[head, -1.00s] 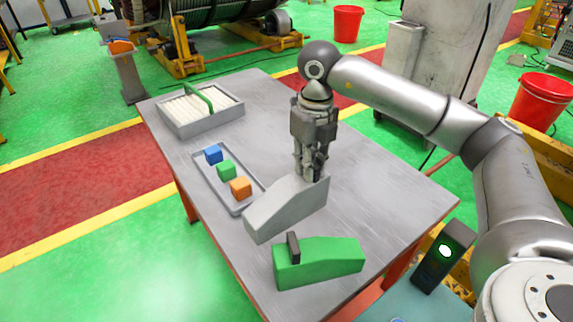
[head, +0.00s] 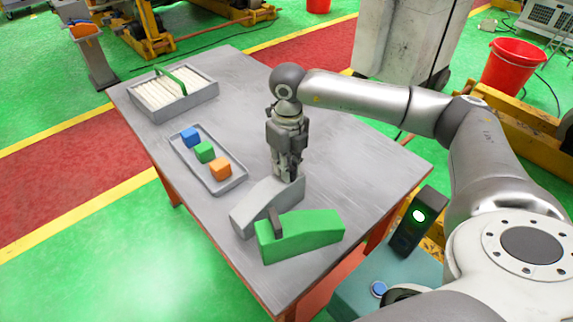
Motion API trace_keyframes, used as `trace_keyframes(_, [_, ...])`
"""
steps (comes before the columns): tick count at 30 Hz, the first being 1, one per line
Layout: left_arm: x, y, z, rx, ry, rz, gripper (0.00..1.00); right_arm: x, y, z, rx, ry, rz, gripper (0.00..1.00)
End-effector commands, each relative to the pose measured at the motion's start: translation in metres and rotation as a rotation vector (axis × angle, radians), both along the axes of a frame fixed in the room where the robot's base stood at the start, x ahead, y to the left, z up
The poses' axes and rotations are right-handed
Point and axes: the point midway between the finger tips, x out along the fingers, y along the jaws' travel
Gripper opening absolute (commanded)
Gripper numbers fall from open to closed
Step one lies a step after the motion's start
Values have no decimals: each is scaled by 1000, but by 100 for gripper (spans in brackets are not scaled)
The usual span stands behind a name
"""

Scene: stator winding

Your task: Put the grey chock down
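The grey chock (head: 262,208) is a wedge-shaped block at the near part of the grey table, just behind the green chock (head: 312,238), which hides part of its lower side. My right gripper (head: 287,178) points straight down at the tall back end of the grey chock, with its fingers closed on it. The fingertips are partly hidden. The chock looks level and at or very close to the tabletop; I cannot tell if it touches. The green chock has a dark handle (head: 275,222) and sits on the table. My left gripper is not in view.
A grey tray (head: 229,187) with blue, green and orange cubes lies left of the grey chock. A box of white rods with a green handle (head: 172,78) stands at the far left of the table (head: 345,150). The table's right side is clear.

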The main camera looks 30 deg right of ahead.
Motion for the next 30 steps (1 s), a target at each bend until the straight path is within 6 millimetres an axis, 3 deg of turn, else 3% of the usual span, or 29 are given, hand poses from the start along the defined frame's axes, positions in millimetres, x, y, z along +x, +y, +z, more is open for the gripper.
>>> trace_keyframes(1, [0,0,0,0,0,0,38,0,0,-1,0,1,0,21])
trace_keyframes(5, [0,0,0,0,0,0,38,0,0,-1,0,1,0,37])
trace_keyframes(18, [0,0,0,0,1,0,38,1,0,7,0,-3,0,37])
trace_keyframes(30, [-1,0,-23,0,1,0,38,2,-1,88,2,-5,0,37])
